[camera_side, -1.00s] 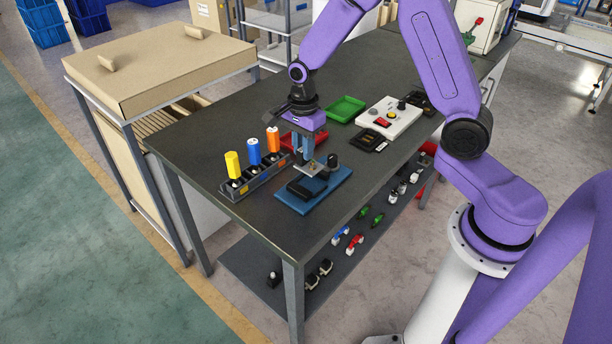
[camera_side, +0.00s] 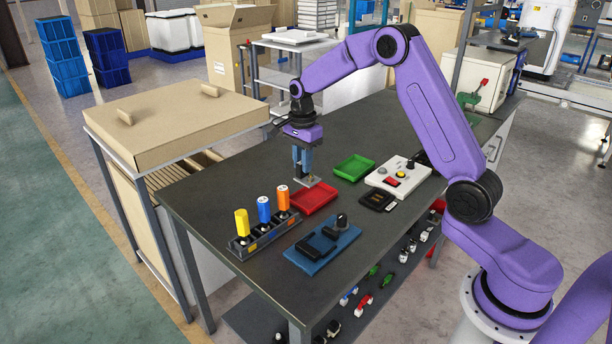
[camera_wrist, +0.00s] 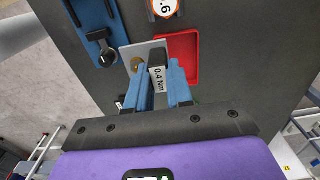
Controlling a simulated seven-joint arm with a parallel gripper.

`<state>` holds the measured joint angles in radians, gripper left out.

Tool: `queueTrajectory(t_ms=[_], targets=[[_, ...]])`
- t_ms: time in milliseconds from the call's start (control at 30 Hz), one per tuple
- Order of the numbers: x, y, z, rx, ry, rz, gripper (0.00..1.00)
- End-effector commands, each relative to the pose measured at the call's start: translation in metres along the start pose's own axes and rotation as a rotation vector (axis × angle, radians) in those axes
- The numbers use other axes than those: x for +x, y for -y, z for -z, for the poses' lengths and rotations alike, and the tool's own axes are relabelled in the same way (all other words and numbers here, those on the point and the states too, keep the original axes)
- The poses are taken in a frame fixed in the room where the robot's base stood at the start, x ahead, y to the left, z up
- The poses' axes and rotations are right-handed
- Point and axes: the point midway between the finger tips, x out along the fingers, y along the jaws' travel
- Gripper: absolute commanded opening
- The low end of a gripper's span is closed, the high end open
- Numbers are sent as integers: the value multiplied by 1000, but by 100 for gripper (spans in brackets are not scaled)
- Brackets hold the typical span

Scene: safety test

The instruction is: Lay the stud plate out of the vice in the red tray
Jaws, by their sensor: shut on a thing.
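My gripper (camera_side: 304,178) is shut on the stud plate (camera_side: 310,182), a small grey metal plate, and holds it over the back part of the red tray (camera_side: 318,202). In the wrist view the plate (camera_wrist: 137,54) sticks out from between the blue fingers (camera_wrist: 160,80), with a brass-coloured stud on it and a dark piece marked "0.4 Nm". There the red tray (camera_wrist: 191,62) lies just beyond and to the right of the plate. The vice (camera_side: 318,243) on its blue base (camera_side: 308,263) is empty of the plate. I cannot tell the exact height above the tray.
A rack (camera_side: 264,236) with yellow, blue and orange cylinders stands left of the vice. A green tray (camera_side: 354,167), a white control box (camera_side: 399,172) and a black item (camera_side: 376,201) lie to the right. The table's back left is clear.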

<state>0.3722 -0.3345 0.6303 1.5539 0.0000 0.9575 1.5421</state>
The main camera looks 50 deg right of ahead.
Motion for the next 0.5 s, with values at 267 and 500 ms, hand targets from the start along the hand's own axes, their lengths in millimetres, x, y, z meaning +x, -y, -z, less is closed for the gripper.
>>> queueTrajectory(t_ms=[267, 500], targets=[[2, 38, 55, 12, 0, 1, 0], [19, 47, 77, 12, 1, -6, 0]])
